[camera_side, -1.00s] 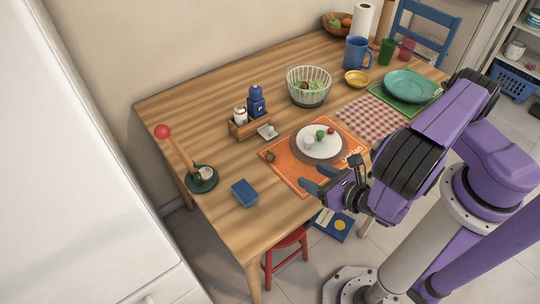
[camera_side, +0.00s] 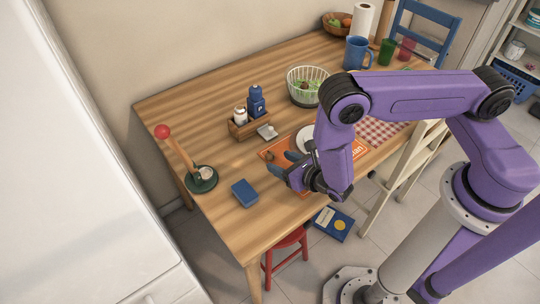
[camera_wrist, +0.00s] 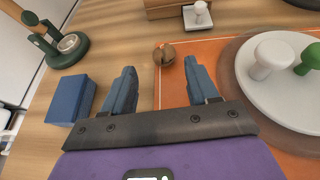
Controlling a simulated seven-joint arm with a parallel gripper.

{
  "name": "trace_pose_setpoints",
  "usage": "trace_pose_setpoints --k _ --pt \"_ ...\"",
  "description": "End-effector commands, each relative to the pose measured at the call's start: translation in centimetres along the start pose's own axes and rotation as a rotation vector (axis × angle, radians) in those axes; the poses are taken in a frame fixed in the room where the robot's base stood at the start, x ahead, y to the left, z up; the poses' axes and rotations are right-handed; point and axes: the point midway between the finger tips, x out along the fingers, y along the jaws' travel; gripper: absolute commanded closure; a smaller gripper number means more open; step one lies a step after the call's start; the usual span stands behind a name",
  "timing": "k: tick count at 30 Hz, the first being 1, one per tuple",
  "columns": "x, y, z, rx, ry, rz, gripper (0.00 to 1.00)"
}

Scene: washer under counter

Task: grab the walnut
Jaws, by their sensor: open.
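The walnut (camera_wrist: 164,54) is small, round and brown. It lies at the far left corner of the orange placemat (camera_wrist: 215,50). In the side view the walnut (camera_side: 270,155) shows just beyond my fingertips. My gripper (camera_wrist: 159,68) is open and empty, its two blue-grey fingers pointing toward the walnut. In the wrist view the walnut is between the finger lines, slightly ahead of the tips and a little nearer the right finger. In the side view my gripper (camera_side: 285,164) hangs over the placemat's left part. The height of the fingers above the table is hard to tell.
A blue block (camera_wrist: 71,100) lies left of my left finger. A white plate (camera_wrist: 245,88) with small items is to the right. A wooden caddy (camera_side: 248,127) and small white dish (camera_side: 267,132) stand behind. A green-based stand with a red ball (camera_side: 202,180) is at the left.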

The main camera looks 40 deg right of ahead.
Motion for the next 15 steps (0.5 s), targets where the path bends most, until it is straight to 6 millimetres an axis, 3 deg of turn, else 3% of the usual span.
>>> trace_pose_setpoints --k 9,15 --pt "4.0 -0.6 0.4 0.003 0.0 -0.002 0.41" --pt "4.9 -0.5 0.5 0.002 0.0 -0.001 0.41"
